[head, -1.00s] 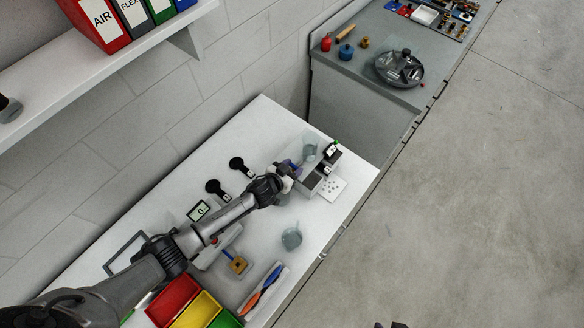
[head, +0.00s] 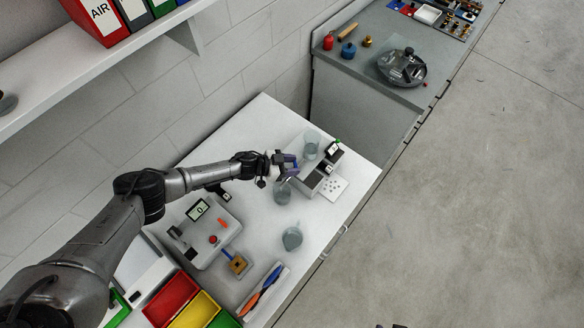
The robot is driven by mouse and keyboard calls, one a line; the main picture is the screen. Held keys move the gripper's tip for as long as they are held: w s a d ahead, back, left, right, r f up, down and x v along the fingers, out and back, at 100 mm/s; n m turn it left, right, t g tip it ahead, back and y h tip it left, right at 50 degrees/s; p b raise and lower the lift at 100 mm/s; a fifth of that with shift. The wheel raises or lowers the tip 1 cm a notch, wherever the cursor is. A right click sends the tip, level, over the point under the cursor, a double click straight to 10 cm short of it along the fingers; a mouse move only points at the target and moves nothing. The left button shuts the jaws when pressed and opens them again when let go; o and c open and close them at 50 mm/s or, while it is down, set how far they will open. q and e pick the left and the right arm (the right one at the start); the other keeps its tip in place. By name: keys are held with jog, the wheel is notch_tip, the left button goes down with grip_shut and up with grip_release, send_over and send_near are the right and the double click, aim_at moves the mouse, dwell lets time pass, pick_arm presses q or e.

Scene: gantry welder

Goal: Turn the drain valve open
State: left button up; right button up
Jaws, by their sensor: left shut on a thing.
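My left gripper (head: 285,168) is over the white workbench (head: 262,115). Its fingers are shut, with a clear glass beaker (head: 282,192) right at their tips. The beaker looks held, but the contact is small and partly hidden. I cannot make out a drain valve with certainty. A small grey and black device (head: 318,175) stands just right of the gripper, and a second clear beaker (head: 311,145) stands behind it. My right gripper is not in view.
A third beaker (head: 292,238) stands nearer the front. A grey box with a display (head: 197,210) and coloured bins (head: 175,298) lie left. A grey side bench (head: 385,90) carries a round dark metal part (head: 402,66). A shelf with binders (head: 98,18) overhangs the left.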

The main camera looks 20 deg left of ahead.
pick_arm(q)
jog(key=m+g+b, duration=0.3)
jog(key=b, duration=0.2)
jog(key=w+m+g+h+b, duration=0.1)
jog(key=m+g+b, duration=0.2)
jog(key=g+b, duration=0.1)
jog(key=m+g+h+b, duration=0.1)
jog(key=m+g+b, duration=0.2)
jog(key=b, duration=0.4)
jog(key=shift+w+a+f+m+g, duration=0.15)
jog(key=shift+w+f+m+g, duration=0.05)
jog(key=shift+f+m+g, duration=0.1)
jog(key=shift+r+m+g+b, duration=0.3)
jog(key=shift+m+g+b, duration=0.35)
jog(key=shift+b, duration=0.25)
jog(key=o, duration=0.9)
